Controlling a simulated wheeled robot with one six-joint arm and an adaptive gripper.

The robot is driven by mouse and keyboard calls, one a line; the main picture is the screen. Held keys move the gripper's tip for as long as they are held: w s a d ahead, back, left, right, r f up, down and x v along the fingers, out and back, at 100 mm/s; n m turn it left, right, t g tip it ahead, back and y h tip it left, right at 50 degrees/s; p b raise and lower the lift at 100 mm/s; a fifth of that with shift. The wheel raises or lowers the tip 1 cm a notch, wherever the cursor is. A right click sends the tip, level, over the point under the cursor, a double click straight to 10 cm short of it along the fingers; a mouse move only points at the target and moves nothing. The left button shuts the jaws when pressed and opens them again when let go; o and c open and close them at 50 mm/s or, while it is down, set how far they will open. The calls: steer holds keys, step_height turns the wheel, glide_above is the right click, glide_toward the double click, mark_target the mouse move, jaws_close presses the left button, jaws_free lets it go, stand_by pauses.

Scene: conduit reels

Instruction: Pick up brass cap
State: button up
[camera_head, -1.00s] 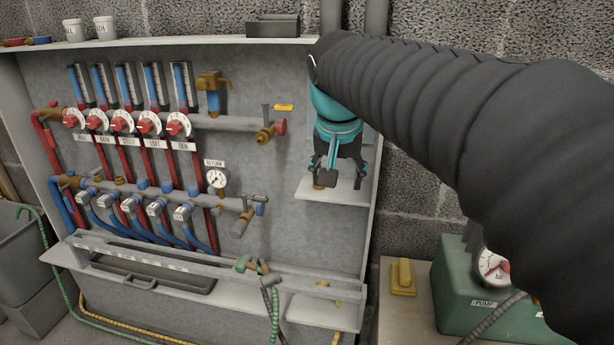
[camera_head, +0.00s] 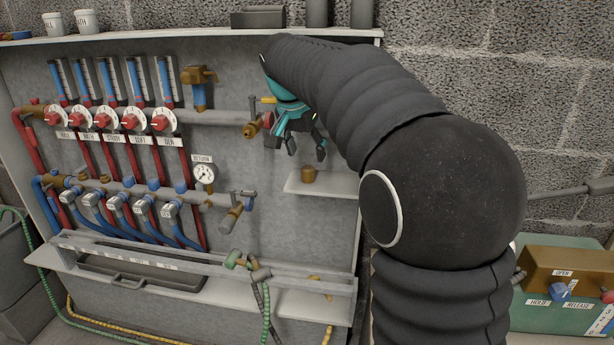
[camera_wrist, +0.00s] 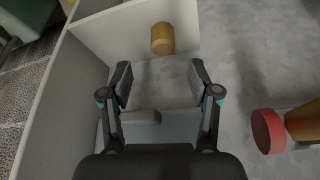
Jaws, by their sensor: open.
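The brass cap (camera_head: 308,174) is a short brass cylinder standing on the small white shelf (camera_head: 335,186) at the right of the manifold board. It also shows in the wrist view (camera_wrist: 162,38), beyond the fingertips and near the top of the picture. My gripper (camera_head: 304,146), black with teal parts, is above the cap in the head view and apart from it. In the wrist view its two fingers (camera_wrist: 160,70) are spread with nothing between them.
A brass valve with a red end (camera_wrist: 268,132) is close to the right of my gripper in the wrist view. A side panel (camera_wrist: 62,95) of the board stands to the left. The manifold pipes, dials (camera_head: 160,120) and pressure gauge (camera_head: 204,173) fill the board.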

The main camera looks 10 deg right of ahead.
mark_target(308, 167)
steer(key=shift+a+b+x, duration=0.1)
steer(key=shift+b+x, duration=0.05)
steer(key=shift+x, duration=1.25)
steer(key=shift+a+b+x, duration=0.15)
steer(key=shift+x, duration=1.3)
steer(key=shift+w, duration=0.15)
jaws_close()
